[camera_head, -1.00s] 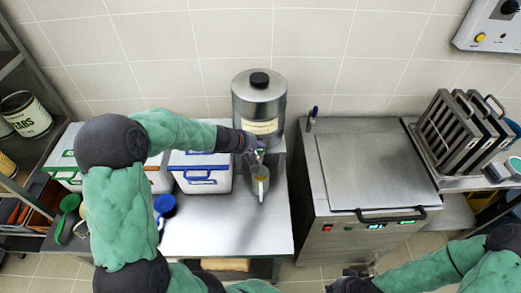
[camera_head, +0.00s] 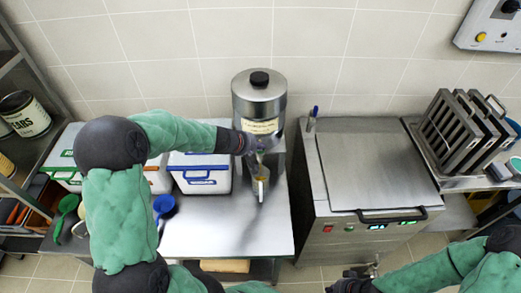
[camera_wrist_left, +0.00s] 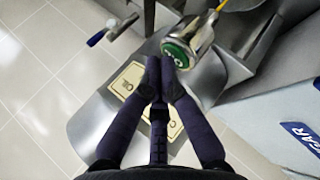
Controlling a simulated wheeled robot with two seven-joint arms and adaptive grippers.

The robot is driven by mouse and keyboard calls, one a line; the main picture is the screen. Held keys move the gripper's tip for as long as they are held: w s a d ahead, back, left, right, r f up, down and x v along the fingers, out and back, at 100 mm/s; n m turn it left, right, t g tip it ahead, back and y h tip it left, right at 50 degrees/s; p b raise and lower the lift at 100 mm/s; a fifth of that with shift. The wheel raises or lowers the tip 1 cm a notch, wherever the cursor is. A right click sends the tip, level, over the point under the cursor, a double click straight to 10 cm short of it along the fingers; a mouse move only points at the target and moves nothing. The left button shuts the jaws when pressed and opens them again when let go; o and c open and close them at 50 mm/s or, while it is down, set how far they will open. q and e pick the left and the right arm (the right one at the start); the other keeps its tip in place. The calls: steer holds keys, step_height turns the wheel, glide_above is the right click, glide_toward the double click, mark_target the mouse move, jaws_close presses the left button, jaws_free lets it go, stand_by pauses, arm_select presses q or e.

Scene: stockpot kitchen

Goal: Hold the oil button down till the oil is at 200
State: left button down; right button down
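The steel oil dispenser (camera_head: 258,98) stands at the back of the steel table. In the left wrist view, a round green button (camera_wrist_left: 178,54) marked OIL is on the end of a chrome tap (camera_wrist_left: 199,32). A yellow stream (camera_wrist_left: 232,4) shows beyond the tap. My left gripper (camera_wrist_left: 161,65) has its fingertips together beside the button; whether they press it is not clear.
White bins with blue (camera_head: 202,180) and green (camera_head: 66,172) trim stand left of the dispenser. A blue scoop (camera_head: 164,206) lies in front. A steel lidded unit (camera_head: 370,170) with lit displays is at right, with a basket rack (camera_head: 465,130) beyond. The table's front right is clear.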

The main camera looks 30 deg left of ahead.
arm_select(q)
steer(key=shift+f, duration=0.15)
stand_by(0.5)
steer(key=shift+r+p, duration=0.6)
steer(key=shift+r, duration=0.3)
steer(key=shift+r+p, duration=2.1)
steer(key=shift+r, duration=0.45)
steer(key=shift+s+f, duration=0.1)
